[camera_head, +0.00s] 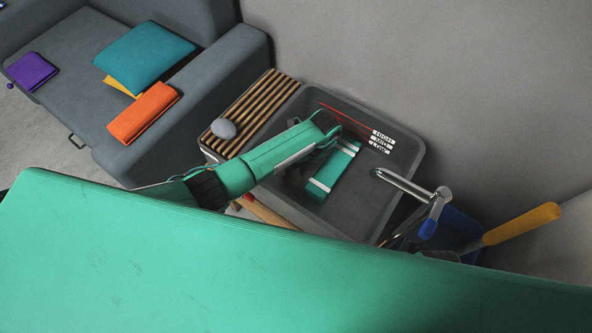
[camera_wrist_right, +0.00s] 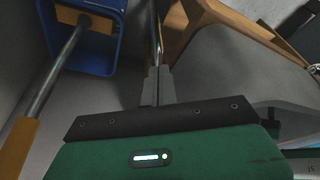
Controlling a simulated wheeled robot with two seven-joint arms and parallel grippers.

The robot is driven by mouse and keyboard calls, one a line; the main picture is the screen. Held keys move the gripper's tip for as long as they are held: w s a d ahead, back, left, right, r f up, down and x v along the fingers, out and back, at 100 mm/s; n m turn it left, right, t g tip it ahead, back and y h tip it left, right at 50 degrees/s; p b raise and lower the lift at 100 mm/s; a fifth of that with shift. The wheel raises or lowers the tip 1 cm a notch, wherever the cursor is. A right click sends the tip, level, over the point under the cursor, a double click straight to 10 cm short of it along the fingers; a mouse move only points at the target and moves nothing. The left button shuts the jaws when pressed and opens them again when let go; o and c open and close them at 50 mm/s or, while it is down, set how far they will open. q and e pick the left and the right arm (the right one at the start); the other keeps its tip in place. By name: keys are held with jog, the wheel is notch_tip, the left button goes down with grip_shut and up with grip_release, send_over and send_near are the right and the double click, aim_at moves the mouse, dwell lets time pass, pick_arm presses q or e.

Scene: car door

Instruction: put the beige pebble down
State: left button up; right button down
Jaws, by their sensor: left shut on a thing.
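My left arm reaches in from the left over the grey basin (camera_head: 370,205) in the head view. My left gripper (camera_head: 315,192) is low inside the basin, near its left side, and is shut. The beige pebble in its jaws is too small and hidden to make out. A smooth greyish pebble (camera_head: 223,129) rests on the slatted wooden rack (camera_head: 262,103) at the basin's left, apart from the gripper. In the right wrist view, my right gripper (camera_wrist_right: 157,85) has its fingers together with nothing seen between them.
A metal tap (camera_head: 405,185) reaches over the basin's right side. A grey sofa (camera_head: 70,85) with cushions stands at the left. A wooden frame (camera_wrist_right: 240,25) shows near my right gripper.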

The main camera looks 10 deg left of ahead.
pick_arm(q)
jog(key=o, duration=1.1)
pick_arm(e)
jog(key=shift+r, duration=0.15)
pick_arm(q)
jog(key=p+v, duration=0.2)
jog(key=v, duration=1)
jog(key=shift+w+r, duration=0.1)
pick_arm(e)
jog(key=shift+g, duration=0.3)
jog(key=x, duration=0.4)
jog(key=shift+s+f, duration=0.25)
jog(key=shift+s, duration=0.15)
pick_arm(q)
jog(key=shift+d, duration=0.1)
pick_arm(e)
jog(key=shift+d, duration=0.1)
